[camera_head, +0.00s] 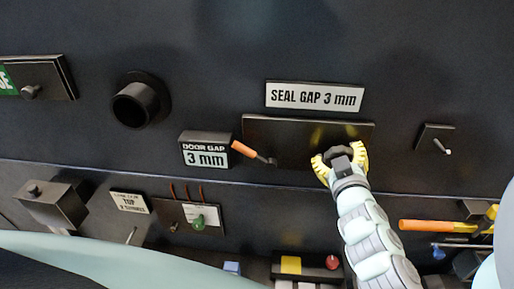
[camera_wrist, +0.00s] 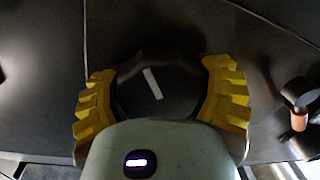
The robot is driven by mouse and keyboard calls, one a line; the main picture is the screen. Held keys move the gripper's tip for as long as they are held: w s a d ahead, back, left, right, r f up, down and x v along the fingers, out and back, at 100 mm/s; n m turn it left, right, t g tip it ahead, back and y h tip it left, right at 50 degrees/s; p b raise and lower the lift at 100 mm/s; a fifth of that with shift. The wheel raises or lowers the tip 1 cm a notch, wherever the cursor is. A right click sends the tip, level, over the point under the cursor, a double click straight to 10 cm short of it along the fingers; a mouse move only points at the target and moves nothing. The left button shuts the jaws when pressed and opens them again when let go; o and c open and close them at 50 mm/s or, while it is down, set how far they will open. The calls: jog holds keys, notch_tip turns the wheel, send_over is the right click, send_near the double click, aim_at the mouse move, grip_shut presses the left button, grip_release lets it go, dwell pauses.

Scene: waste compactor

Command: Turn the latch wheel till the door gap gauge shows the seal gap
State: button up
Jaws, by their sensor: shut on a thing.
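The black latch wheel (camera_head: 341,155) sits on a dark plate (camera_head: 285,131) on the panel. In the wrist view the wheel (camera_wrist: 165,88) shows a white pointer line, tilted slightly with its top to the left. My gripper (camera_head: 340,164) has its yellow fingers on both sides of the wheel and is shut on it; it also shows in the wrist view (camera_wrist: 163,95). The door gap gauge (camera_head: 205,151), left of the plate, reads 3 mm. A label (camera_head: 314,96) above the plate reads SEAL GAP 3 mm.
An orange-handled lever (camera_head: 244,150) is at the plate's left part. A small switch (camera_head: 437,140) is to the right. A black round tube (camera_head: 139,102) juts out at left. Below are a green knob (camera_head: 198,221) and an orange-handled tool (camera_head: 430,226).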

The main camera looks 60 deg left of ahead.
jog(key=shift+n+b, duration=0.6)
jog(key=shift+n, duration=0.3)
jog(key=shift+r, duration=0.1)
jog(key=o, duration=1.2)
jog(key=shift+a, duration=0.1)
jog(key=shift+c, duration=0.2)
jog(key=v, duration=0.7)
jog(key=shift+s+d, duration=0.2)
jog(key=shift+d, duration=0.1)
